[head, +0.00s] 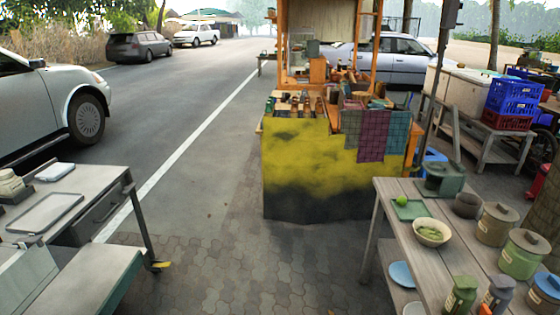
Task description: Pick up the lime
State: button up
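The lime (401,201) is a small, round, bright green fruit in the head view, right of centre. It appears to rest on a green square board or tray (413,213) near the far left corner of the wooden table (393,237). Nothing hides it from this camera. My gripper is not in view.
A pale bowl (432,233) with green contents stands close in front of the board. A dark bowl (466,205), a green box-like item (444,180) and several lidded jars (520,255) crowd the table. A food cart (305,175) stands behind. Paved ground (270,265) left of the table is clear.

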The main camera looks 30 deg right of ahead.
aim_at(401, 201)
jog(key=z, duration=0.6)
jog(key=i, duration=0.8)
jog(key=z, duration=0.45)
